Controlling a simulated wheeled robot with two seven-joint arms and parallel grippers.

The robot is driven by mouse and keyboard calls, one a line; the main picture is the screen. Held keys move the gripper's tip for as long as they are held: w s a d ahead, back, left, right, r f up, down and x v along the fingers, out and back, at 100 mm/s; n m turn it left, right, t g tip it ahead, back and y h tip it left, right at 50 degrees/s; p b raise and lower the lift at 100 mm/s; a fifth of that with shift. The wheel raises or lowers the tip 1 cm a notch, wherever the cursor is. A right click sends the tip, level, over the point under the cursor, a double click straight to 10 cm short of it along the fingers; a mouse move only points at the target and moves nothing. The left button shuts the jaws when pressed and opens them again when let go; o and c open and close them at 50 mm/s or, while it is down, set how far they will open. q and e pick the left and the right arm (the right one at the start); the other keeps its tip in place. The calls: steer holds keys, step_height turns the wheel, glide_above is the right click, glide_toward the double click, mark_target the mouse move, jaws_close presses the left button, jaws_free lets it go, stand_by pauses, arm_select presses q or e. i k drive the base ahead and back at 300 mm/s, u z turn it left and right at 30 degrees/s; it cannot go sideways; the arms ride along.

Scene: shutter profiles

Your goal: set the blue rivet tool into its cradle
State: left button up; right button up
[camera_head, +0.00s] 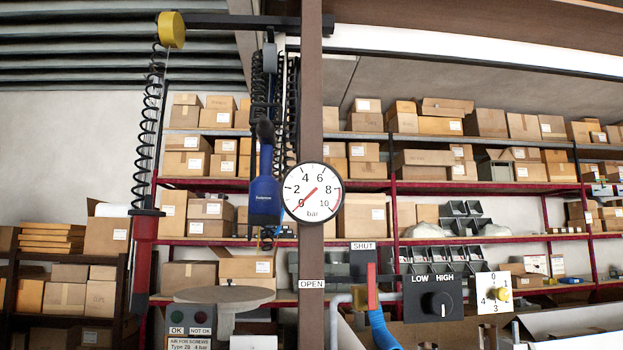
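A blue tool (265,190) with a dark upper end hangs upright among black coiled hoses, just left of the brown post. Its small label is too small to read. I cannot tell whether it is the rivet tool. A red and dark tool (145,255) hangs at the left on a black coiled cord below a yellow reel (171,30). I cannot make out a cradle. Neither of my grippers is in view.
The brown post (312,120) carries a pressure gauge (313,191) with its needle near 0. A red lever (371,285) stands upright below the SHUT label. Box shelves stand behind.

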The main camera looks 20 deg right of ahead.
mark_target(263, 208)
steer(key=z, duration=0.8)
steer(key=i, duration=0.4)
